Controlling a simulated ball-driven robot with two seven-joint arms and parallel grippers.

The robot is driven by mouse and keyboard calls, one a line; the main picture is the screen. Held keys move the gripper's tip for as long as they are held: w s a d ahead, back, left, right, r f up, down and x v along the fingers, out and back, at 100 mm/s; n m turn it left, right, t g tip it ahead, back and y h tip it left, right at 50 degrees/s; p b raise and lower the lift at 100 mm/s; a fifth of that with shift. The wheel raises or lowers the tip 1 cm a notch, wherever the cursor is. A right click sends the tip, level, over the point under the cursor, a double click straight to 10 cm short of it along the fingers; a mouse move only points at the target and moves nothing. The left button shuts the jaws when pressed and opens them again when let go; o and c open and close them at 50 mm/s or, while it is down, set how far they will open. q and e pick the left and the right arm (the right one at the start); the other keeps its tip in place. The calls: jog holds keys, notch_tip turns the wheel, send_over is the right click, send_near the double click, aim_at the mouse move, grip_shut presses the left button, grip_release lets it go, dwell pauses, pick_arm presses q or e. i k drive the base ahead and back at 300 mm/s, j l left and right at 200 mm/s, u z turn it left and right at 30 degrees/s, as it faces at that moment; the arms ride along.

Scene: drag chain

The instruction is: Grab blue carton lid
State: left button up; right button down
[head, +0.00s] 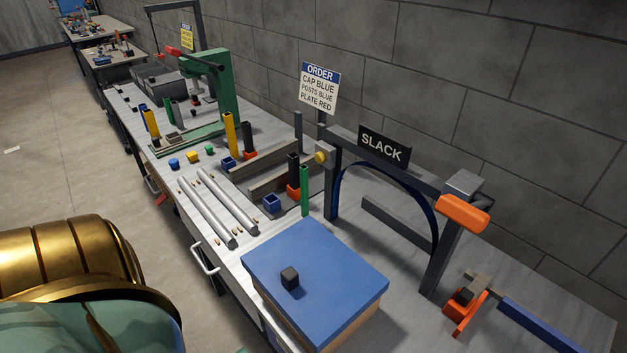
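The blue carton lid (325,258) is a flat square panel with a small dark knob (290,278) on its top, nearer its left side. It lies on a tan carton (262,298) at the near end of the workbench. Only a strip of the carton's side shows below the lid's front edges. Neither of my grippers shows in the head view, so nothing is seen touching the lid or its knob.
A dark frame with a SLACK sign (384,147) and an orange handle (463,213) stands behind the lid. An orange clamp (463,312) sits to its right. Space above the lid is clear.

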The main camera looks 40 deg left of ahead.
aim_at(320, 285)
jog(key=k+j+u, duration=0.1)
jog(key=j+u, duration=0.6)
jog(key=u, duration=0.15)
